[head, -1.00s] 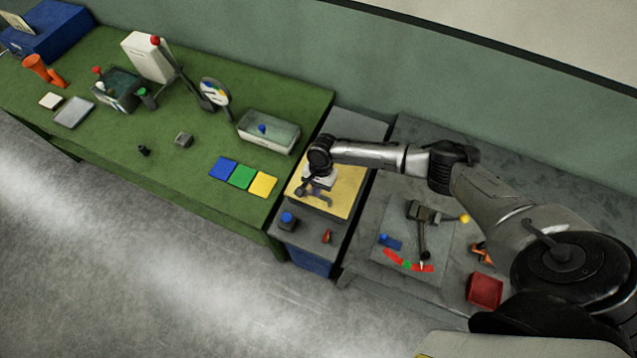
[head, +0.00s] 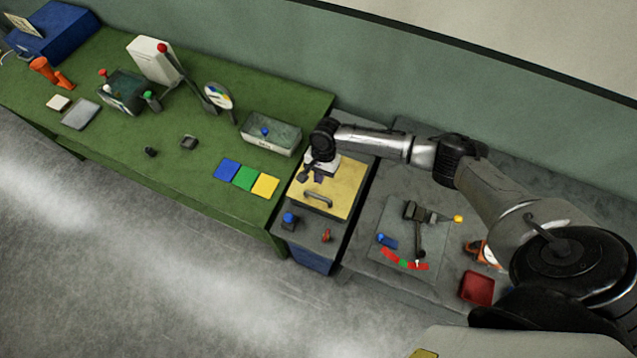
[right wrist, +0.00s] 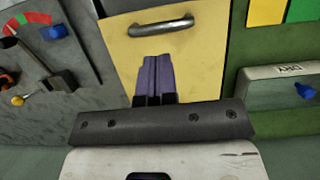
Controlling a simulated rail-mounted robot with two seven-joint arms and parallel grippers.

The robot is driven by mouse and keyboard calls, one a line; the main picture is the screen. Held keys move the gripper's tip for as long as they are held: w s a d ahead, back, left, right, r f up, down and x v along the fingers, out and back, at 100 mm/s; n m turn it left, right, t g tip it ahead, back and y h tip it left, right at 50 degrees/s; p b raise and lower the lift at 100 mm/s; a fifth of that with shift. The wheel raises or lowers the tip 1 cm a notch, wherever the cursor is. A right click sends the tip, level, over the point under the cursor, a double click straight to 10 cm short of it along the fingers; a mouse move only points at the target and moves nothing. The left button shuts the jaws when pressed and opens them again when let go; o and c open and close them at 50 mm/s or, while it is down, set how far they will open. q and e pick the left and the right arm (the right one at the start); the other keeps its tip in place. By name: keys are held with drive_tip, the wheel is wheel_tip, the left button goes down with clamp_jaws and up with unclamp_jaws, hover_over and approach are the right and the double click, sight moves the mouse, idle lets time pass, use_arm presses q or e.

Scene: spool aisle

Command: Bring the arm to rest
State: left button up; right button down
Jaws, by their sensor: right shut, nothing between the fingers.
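My right arm reaches in from the right in the head view. Its gripper (head: 312,177) hangs over the back part of a yellow panel (head: 338,201) with a grey bar handle (head: 318,199). In the right wrist view the two fingers of the right gripper (right wrist: 154,60) are together, with nothing between them. They point at the yellow panel (right wrist: 208,76), and the handle (right wrist: 160,26) lies beyond the fingertips, apart from them. My left gripper is not in view.
The green table to the left bears a bin (head: 270,136) and blue, green and yellow squares (head: 243,178). A blue knob (head: 289,219) and a red switch (head: 327,236) sit in front of the panel. A lever plate (head: 412,240) and red tray (head: 477,288) lie at the right.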

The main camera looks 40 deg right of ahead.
drive_tip(key=v, duration=0.6)
drive_tip(key=shift+a, duration=0.2)
